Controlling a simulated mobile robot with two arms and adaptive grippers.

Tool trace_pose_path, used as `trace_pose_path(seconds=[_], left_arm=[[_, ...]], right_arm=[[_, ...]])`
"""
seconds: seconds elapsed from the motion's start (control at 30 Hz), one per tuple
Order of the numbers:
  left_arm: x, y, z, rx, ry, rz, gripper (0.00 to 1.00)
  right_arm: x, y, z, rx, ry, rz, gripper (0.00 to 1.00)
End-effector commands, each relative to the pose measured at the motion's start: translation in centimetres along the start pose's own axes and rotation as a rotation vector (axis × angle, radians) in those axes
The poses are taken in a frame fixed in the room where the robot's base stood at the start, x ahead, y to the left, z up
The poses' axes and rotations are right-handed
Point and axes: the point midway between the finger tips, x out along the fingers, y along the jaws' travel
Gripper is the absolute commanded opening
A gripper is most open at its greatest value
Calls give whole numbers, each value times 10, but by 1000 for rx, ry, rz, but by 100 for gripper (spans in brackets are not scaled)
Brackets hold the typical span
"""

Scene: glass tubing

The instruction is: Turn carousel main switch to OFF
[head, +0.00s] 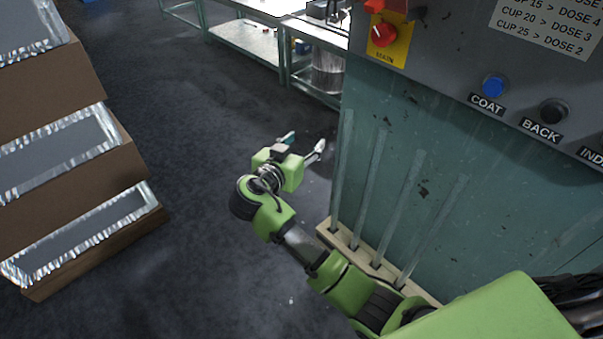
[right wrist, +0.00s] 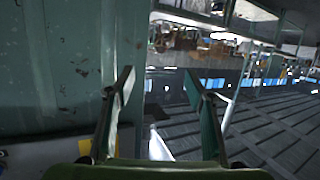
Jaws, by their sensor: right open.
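The main switch (head: 383,35) is a red rotary knob on a yellow plate (head: 388,52) marked MAIN, at the top of the grey control panel (head: 440,60) in the head view. Which way its pointer faces is too small to tell for sure. My right gripper (head: 303,145) is open and empty, below and to the left of the switch, beside the left edge of the green cabinet. In the right wrist view its two fingers (right wrist: 163,90) stand apart with nothing between them. The switch is not seen in the right wrist view. My left gripper is not in view.
The panel also has a blue COAT button (head: 493,85) and a black BACK button (head: 553,111). Glass rods stand in a pale rack (head: 362,257) against the green cabinet (head: 400,130). Stacked boxes (head: 75,165) are at the left. Dark floor between is clear.

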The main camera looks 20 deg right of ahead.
Motion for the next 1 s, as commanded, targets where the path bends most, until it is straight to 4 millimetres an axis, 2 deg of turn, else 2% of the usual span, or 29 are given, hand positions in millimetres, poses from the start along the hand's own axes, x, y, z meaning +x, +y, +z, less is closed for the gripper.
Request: trace_pose_path(seconds=[0.03, 0.3, 0.5, 0.7, 1.0], left_arm=[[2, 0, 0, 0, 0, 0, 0], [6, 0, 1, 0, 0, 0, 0], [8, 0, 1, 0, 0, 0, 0], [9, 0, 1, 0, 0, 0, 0], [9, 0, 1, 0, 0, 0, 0]], right_arm=[[3, 0, 12, -24, -14, -7, 49], [14, -4, 62, -134, -84, -50, 49], [18, -5, 87, -186, -119, -73, 49], [20, -5, 97, -206, -133, -82, 49], [20, -5, 98, -207, -133, -82, 49]])
